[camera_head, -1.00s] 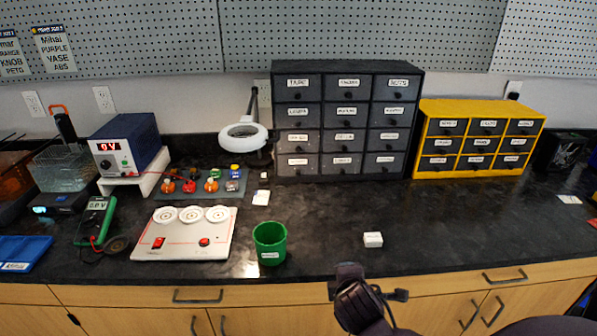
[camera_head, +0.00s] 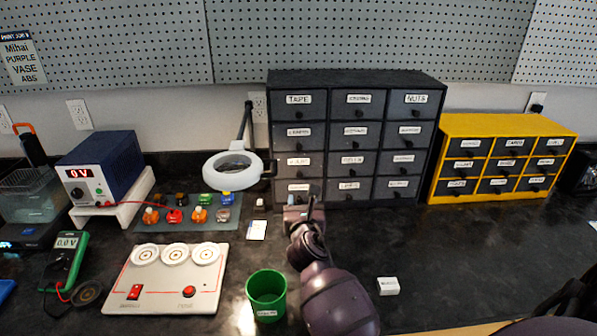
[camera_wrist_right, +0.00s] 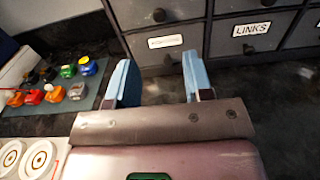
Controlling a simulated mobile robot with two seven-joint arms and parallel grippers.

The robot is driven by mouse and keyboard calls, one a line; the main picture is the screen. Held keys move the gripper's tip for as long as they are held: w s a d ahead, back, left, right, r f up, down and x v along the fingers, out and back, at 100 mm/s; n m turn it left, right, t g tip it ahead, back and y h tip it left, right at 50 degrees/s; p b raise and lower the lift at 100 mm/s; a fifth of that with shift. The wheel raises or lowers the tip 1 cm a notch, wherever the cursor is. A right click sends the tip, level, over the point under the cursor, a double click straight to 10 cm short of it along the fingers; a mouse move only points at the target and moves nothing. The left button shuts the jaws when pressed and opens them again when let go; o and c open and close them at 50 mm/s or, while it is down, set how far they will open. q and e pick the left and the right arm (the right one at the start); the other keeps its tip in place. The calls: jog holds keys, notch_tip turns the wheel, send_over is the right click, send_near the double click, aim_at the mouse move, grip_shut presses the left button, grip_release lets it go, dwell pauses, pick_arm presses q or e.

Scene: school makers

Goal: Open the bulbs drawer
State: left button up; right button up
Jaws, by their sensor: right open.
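A dark cabinet (camera_head: 356,80) with several small labelled grey drawers stands against the back wall. I cannot tell for certain which label reads bulbs. My right gripper (camera_head: 303,200) is in front of its bottom-left drawer (camera_head: 284,187). In the right wrist view, my right gripper (camera_wrist_right: 160,80) is open and empty, its blue fingers apart. The bottom-left drawer (camera_wrist_right: 135,46) is just beyond the fingertips, with a blurred label and a small dark knob (camera_wrist_right: 169,58). A drawer labelled LINKS (camera_wrist_right: 228,47) is to its right. All visible drawers are shut. My left gripper is out of view.
A green cup (camera_head: 266,293) and a white switch panel (camera_head: 165,280) are at the front left. A magnifier lamp (camera_head: 232,170) stands left of the cabinet. A white box (camera_head: 388,286) lies to the right of my arm. A yellow drawer cabinet (camera_head: 436,187) is further right.

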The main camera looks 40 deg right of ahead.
aim_at(299, 176)
jog(key=b+x, duration=0.1)
jog(key=x, duration=0.8)
jog(key=shift+w+b, duration=0.25)
jog(key=shift+b, duration=0.05)
jog(key=shift+w+d, duration=0.3)
jog(key=shift+w, duration=0.1)
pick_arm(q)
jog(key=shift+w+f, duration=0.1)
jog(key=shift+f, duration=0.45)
pick_arm(e)
jog(key=shift+w+d+r, duration=0.1)
jog(key=shift+r, duration=0.05)
